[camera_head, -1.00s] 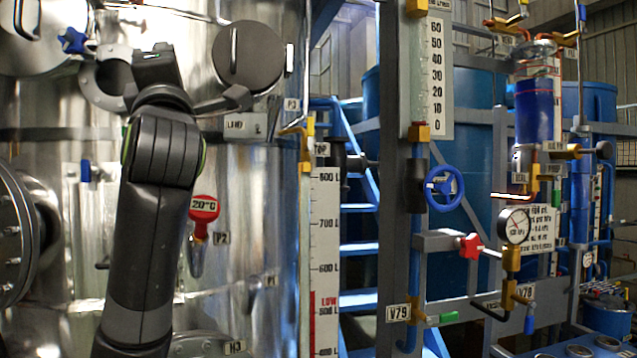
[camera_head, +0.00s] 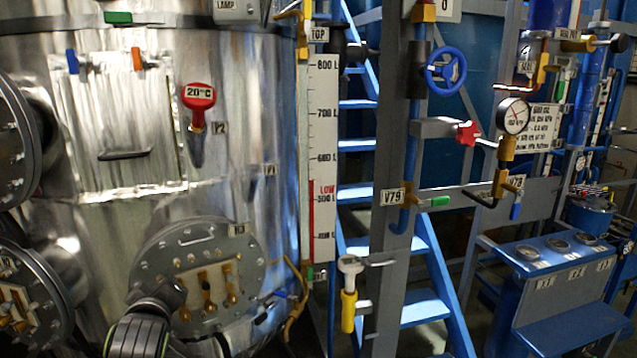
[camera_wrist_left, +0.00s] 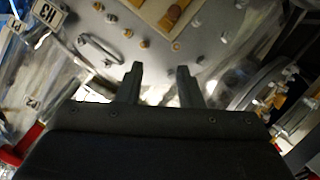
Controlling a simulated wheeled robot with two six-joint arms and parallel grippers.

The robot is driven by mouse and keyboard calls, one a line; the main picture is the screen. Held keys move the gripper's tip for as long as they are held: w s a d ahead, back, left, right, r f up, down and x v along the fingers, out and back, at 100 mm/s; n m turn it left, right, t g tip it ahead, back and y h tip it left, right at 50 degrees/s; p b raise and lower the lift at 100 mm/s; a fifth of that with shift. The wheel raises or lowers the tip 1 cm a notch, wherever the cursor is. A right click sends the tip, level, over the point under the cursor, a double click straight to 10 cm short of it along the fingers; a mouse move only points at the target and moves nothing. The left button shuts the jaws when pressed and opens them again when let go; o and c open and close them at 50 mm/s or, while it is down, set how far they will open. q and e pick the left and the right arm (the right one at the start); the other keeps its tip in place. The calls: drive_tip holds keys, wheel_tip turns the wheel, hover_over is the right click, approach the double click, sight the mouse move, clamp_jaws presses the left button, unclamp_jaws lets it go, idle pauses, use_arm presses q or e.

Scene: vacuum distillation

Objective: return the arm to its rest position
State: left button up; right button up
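My left arm (camera_head: 140,335) shows at the bottom left of the head view, low in front of the steel tank (camera_head: 245,120). In the left wrist view my left gripper (camera_wrist_left: 160,82) has its two fingers apart with nothing between them. The fingers point toward the round flange marked H3, which also shows in the head view (camera_head: 160,255). I cannot tell how close they are to it. My right arm and gripper are in no view.
A level scale (camera_head: 323,150), a blue handwheel valve (camera_head: 445,70) and a pressure gauge (camera_head: 513,116) stand to the right. Blue stairs (camera_head: 425,305) lie behind the frame.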

use_arm(q)
drive_tip(key=s+a+f+m+g+h, duration=0.2)
drive_tip(key=s+f+m+g, duration=0.4)
drive_tip(key=s+f, duration=1.25)
drive_tip(key=s+d+f+m+g+h, duration=0.15)
drive_tip(key=s+f, duration=0.25)
drive_tip(key=s, duration=0.5)
drive_tip(key=s+f+m+g+y, duration=0.1)
drive_tip(key=s+f+m+g, duration=0.25)
drive_tip(key=s, duration=0.55)
wheel_tip(320, 180, down, 26)
drive_tip(key=a, duration=0.2)
drive_tip(key=s+d+f+g+h, duration=0.1)
drive_tip(key=s+f, duration=1.3)
drive_tip(key=s, duration=0.1)
drive_tip(key=shift+s+d+f+n+g, duration=0.15)
drive_tip(key=shift+d+f+n+g, duration=0.15)
drive_tip(key=shift+f+n, duration=0.1)
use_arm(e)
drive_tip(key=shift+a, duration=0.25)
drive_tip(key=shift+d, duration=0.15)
